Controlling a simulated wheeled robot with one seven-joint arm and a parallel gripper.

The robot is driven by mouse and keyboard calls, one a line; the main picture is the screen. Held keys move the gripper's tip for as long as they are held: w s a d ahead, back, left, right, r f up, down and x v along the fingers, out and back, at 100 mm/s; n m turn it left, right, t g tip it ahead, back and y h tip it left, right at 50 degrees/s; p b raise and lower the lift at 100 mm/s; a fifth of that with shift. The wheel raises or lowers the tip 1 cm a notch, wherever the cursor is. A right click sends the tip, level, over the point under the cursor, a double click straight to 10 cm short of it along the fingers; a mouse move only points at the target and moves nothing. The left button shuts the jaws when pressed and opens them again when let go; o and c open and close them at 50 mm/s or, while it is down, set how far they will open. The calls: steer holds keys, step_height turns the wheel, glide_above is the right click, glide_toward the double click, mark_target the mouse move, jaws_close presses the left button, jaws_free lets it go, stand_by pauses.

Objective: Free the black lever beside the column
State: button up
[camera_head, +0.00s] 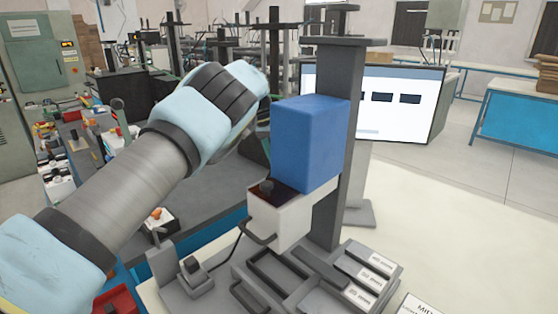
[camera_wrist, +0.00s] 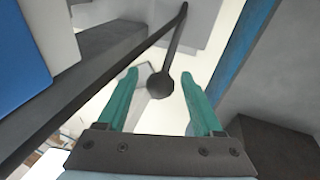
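The black lever (camera_wrist: 174,45) shows in the wrist view as a thin dark rod ending in a round knob (camera_wrist: 160,85). My gripper (camera_wrist: 158,77) is open, with one teal finger on each side of the knob. A gap shows between the knob and each finger; whether the knob lies at fingertip depth is unclear. The grey column (camera_head: 335,72) stands upright in the head view. A grey beam-like part, probably the column, runs diagonally left of the lever in the wrist view (camera_wrist: 95,45). In the head view, I cannot make out the lever or my fingers.
A blue box (camera_head: 312,140) sits against the column above a white housing (camera_head: 285,222), close to my arm. Below are grey trays (camera_head: 270,275) and labelled blocks (camera_head: 368,264). A screen (camera_head: 410,108) stands behind. The pale tabletop at right (camera_head: 450,215) is mostly clear.

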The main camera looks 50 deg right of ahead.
steer(key=shift+r, duration=0.1)
steer(key=b+v, duration=0.1)
steer(key=v, duration=0.9)
steer(key=shift+r+b, duration=0.3)
steer(key=shift+w+a, duration=0.15)
steer(key=shift+w, duration=0.05)
